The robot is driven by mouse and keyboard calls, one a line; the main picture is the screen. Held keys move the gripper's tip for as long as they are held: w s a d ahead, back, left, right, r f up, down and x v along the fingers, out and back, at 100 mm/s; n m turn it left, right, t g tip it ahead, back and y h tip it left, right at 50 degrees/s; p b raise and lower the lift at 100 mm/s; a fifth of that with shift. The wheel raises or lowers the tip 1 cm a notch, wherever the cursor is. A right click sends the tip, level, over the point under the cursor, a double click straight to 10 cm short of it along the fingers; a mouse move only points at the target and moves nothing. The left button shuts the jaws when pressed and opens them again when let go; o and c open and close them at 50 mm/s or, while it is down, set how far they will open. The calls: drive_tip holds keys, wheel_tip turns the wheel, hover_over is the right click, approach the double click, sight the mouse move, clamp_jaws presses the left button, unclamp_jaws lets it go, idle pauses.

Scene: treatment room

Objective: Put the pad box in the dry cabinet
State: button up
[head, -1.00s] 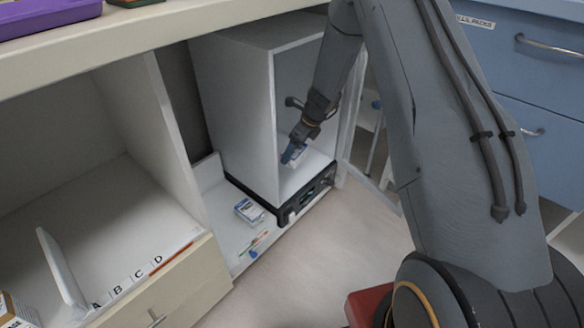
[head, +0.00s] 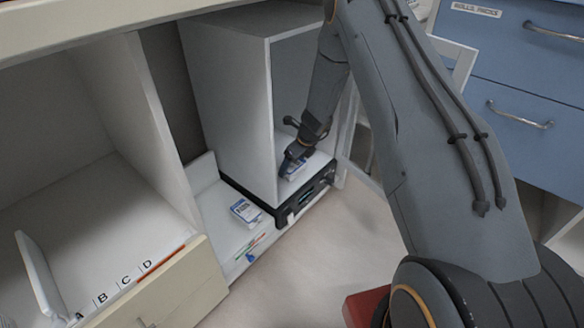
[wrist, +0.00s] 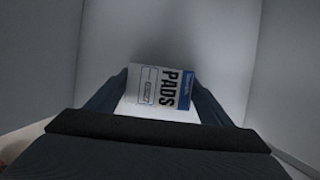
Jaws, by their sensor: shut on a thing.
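The pad box (wrist: 160,88) is white with a blue edge and the word PADS; it sits between the two fingers of my gripper (wrist: 160,105) in the wrist view. In the head view, my gripper (head: 292,168) is inside the open dry cabinet (head: 232,110), low near its floor, shut on the box. Only a small part of the box (head: 296,171) shows there, and I cannot tell whether it touches the cabinet floor. The cabinet is a pale box on a black base with a front panel (head: 310,198).
A small blue-and-white box (head: 245,212) and several thin coloured items (head: 252,245) lie on the shelf left of the cabinet. The cabinet's open door (head: 357,150) stands at the right. A compartment with A, B, C, D labels (head: 122,280) is at the left. Blue drawers (head: 520,80) stand at right.

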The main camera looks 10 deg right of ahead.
drive_tip(key=shift+f, duration=0.1)
drive_tip(key=shift+f, duration=0.15)
drive_tip(key=o, duration=1.1)
drive_tip(key=p+v, duration=0.5)
drive_tip(key=v, duration=0.7)
